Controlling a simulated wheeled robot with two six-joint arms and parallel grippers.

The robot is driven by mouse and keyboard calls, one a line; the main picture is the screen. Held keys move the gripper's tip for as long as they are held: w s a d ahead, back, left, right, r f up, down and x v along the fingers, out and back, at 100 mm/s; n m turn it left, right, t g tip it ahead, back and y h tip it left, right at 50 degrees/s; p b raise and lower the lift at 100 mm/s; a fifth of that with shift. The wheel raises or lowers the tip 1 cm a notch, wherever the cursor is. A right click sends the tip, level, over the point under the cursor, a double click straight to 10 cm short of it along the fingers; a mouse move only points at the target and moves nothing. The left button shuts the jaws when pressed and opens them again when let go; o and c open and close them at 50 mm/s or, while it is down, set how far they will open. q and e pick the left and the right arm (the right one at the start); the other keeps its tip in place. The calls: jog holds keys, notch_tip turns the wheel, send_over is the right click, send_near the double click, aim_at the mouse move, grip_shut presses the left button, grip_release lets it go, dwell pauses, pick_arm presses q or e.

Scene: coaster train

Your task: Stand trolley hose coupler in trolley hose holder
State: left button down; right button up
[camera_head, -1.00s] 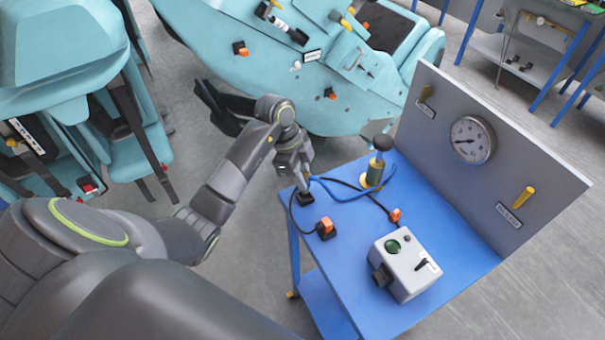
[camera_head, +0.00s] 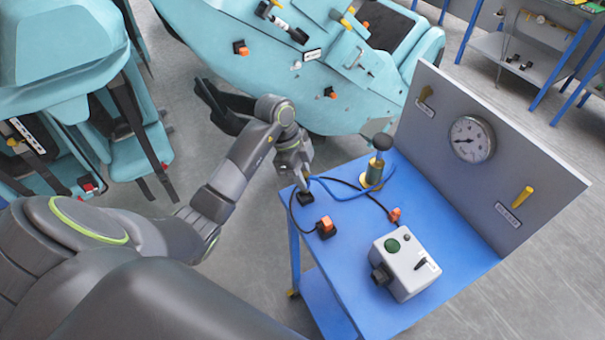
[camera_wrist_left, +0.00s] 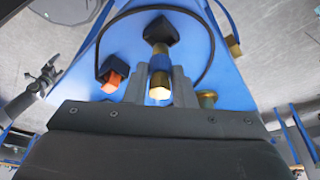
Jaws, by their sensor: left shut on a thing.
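The trolley hose coupler (camera_wrist_left: 159,66), brass with a blue band, is between the fingers of my left gripper (camera_wrist_left: 159,92), which is shut on it. In the head view this gripper (camera_head: 301,182) is low over the near-left corner of the blue trolley top. The black trolley hose holder (camera_head: 304,199) is on that corner, directly below the fingers. In the left wrist view the coupler's far end meets the black holder (camera_wrist_left: 160,32); I cannot tell how deep it sits. My right gripper is not in view.
A grey panel with a gauge (camera_head: 472,139) stands behind.

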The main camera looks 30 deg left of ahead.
pick_arm(q)
jog(key=shift+f+b, duration=0.95)
jog(key=shift+f, duration=0.6)
dwell(0.4)
jog(key=c, duration=1.1)
grip_release()
jog(key=shift+c, duration=0.2)
jog(key=v, duration=0.5)
jog(key=shift+w+a+r+b, duration=0.1)
jog(key=shift+r+b, duration=0.1)
jog(key=shift+b, duration=0.2)
jog(key=p+v, duration=0.7)
jog(key=v, duration=0.5)
jog(key=shift+p, duration=0.4)
